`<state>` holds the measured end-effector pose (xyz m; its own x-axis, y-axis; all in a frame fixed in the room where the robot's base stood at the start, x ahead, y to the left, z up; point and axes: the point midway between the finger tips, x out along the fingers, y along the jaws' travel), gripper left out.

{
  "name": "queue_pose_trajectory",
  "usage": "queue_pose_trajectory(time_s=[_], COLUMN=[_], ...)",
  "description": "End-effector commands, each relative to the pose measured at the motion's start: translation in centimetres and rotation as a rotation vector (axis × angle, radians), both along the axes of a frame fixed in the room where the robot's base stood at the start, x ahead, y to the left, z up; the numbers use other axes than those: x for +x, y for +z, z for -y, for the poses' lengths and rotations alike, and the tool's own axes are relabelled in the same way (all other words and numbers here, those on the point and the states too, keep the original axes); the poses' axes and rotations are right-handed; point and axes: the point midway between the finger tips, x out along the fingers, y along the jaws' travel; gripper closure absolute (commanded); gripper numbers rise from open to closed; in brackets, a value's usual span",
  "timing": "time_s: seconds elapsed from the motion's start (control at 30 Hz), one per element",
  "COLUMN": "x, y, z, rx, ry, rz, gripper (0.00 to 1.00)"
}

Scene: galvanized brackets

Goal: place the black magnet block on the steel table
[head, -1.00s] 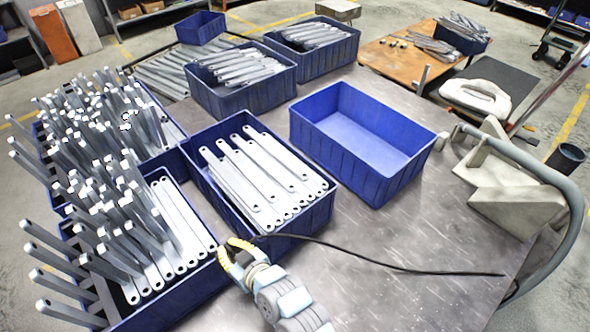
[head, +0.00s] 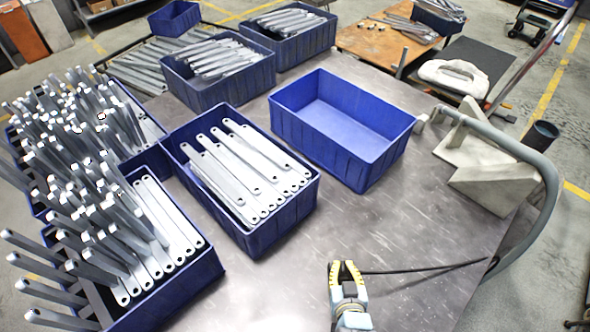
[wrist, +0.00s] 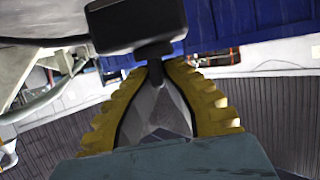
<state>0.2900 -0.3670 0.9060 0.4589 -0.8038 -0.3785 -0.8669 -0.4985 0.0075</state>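The black magnet block (wrist: 137,27) shows large at the top of the wrist view, with a narrow black neck below it. My gripper's yellow ridged fingers (wrist: 158,68) close on that neck. In the head view my gripper (head: 346,266) is over the front of the steel table (head: 300,262), right of the bracket-filled blue bins. The block is hard to make out there. A thin black cable (head: 425,269) runs right from the gripper toward the table's right edge. I cannot tell the block's height above the table.
An empty blue bin (head: 393,150) stands at the table's back. A blue bin of flat brackets (head: 255,238) stands left of centre, beside another with upright brackets (head: 190,281). Grey angled blocks (head: 490,182) and a curved rail (head: 548,175) lie right. The table's middle and front are bare.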

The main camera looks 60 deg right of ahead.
Motion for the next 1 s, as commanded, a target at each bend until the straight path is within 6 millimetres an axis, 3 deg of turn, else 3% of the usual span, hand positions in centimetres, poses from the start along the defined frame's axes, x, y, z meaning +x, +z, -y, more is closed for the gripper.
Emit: queue_pose_trajectory(time_s=[0.27, 0.77, 1.0], x=[1.6, 7.7, 9.6], y=[-1.1, -3.8, -6.8], z=[1.0, 4.6, 5.7], rx=[-0.006, -0.004, 0.001], ry=[-0.004, -0.005, -0.007], rz=[0.005, 0.004, 0.001], gripper=[1.00, 1.00, 1.00])
